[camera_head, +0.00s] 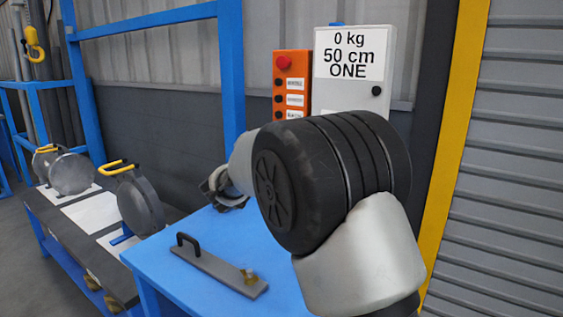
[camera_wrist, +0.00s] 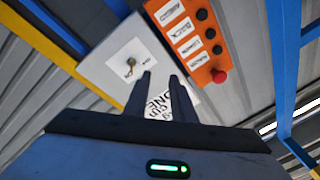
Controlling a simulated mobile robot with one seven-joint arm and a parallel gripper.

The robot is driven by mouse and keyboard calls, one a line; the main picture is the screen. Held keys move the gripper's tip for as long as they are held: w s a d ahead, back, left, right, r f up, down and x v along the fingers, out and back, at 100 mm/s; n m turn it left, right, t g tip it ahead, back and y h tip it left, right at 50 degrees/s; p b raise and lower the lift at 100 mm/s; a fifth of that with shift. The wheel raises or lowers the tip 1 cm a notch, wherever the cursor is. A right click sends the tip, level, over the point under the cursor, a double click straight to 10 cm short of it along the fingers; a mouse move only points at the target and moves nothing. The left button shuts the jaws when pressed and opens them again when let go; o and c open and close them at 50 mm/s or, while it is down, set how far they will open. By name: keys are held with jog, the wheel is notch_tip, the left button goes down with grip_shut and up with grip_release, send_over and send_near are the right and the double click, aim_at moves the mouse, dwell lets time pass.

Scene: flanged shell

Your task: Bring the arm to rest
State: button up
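My gripper (camera_wrist: 160,75) shows in the wrist view with its two fingers apart and nothing between them. Beyond the fingers are the grey box and its white sign. In the head view my gripper (camera_head: 222,188) is at the far end of my arm, above the back part of the blue table (camera_head: 222,240). My large dark arm joint and pale link cover the table's right part and hide some of the gripper, so its fingertips are unclear there.
A grey bar with a black handle (camera_head: 225,272) lies on the table. An orange button panel (camera_head: 291,70) and a grey box (camera_head: 400,60) with a sign "0 kg 50 cm ONE" stand behind. Round metal discs with yellow handles (camera_head: 140,203) stand on a left bench.

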notch_tip(320, 180, up, 5)
jog(key=s+n+t+y, duration=0.1)
jog(key=n+y, duration=0.4)
jog(key=y, duration=0.1)
jog(key=s+f+n+g+y, duration=0.2)
jog(key=s+n+g+y, duration=0.1)
jog(key=s+n+y, duration=0.5)
jog(key=s+d+f+n+g+h, duration=0.1)
jog(key=s+d+f+g, duration=0.25)
jog(key=s+f, duration=0.45)
jog(key=s+d+f+n+g+h, duration=0.1)
jog(key=s+d+f+g, duration=0.25)
jog(key=s, duration=0.95)
jog(key=s+d+f+g+h, duration=0.15)
jog(key=s+d+f, duration=0.35)
jog(key=s, duration=0.5)
notch_tip(320, 180, up, 22)
jog(key=s+g+p, duration=0.1)
jog(key=s+p, duration=0.1)
jog(key=p, duration=2.2)
jog(key=shift+p, duration=0.35)
